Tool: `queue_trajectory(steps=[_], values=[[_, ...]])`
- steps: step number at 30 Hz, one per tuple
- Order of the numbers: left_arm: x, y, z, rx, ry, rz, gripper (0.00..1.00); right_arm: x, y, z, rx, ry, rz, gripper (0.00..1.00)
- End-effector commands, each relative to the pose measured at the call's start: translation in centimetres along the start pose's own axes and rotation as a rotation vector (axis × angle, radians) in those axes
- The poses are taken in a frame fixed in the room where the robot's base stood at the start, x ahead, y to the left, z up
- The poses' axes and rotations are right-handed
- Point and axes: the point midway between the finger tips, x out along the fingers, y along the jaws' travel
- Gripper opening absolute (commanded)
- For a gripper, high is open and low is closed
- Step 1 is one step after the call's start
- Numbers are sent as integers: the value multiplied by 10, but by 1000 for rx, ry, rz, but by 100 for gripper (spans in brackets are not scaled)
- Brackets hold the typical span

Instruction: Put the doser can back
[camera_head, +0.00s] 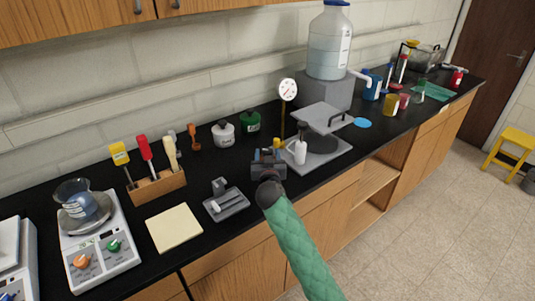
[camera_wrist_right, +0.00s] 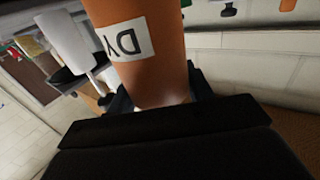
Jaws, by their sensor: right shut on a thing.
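My right gripper (camera_head: 268,164) is over the front part of the black bench, beside the grey press plate. It is shut on an orange can, which I take as the doser can (camera_wrist_right: 170,75). The can fills the middle of the right wrist view, between the dark fingers (camera_wrist_right: 160,98), and carries a white label with the letters "DY". In the head view the can is mostly hidden by the gripper. My left gripper is not in view.
A white bottle (camera_head: 300,151) stands close right of the gripper, on the press plate (camera_head: 325,157). A grey fixture (camera_head: 226,204), a cream pad (camera_head: 174,229) and a scale (camera_head: 103,250) with a beaker lie left. White (camera_head: 223,134) and green pots (camera_head: 250,122) stand behind. The bench between is bare.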

Motion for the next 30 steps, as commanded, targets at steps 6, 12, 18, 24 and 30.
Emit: queue_trajectory(steps=[6,12,18,24,30], values=[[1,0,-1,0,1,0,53,0,0,1,1,0,0,12],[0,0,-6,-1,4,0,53,0,0,2,1,0,0,61],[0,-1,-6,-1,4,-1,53,0,0,2,1,0,0,73],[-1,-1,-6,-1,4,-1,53,0,0,0,0,0,0,73],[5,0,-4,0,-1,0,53,-17,0,4,3,0,0,73]])
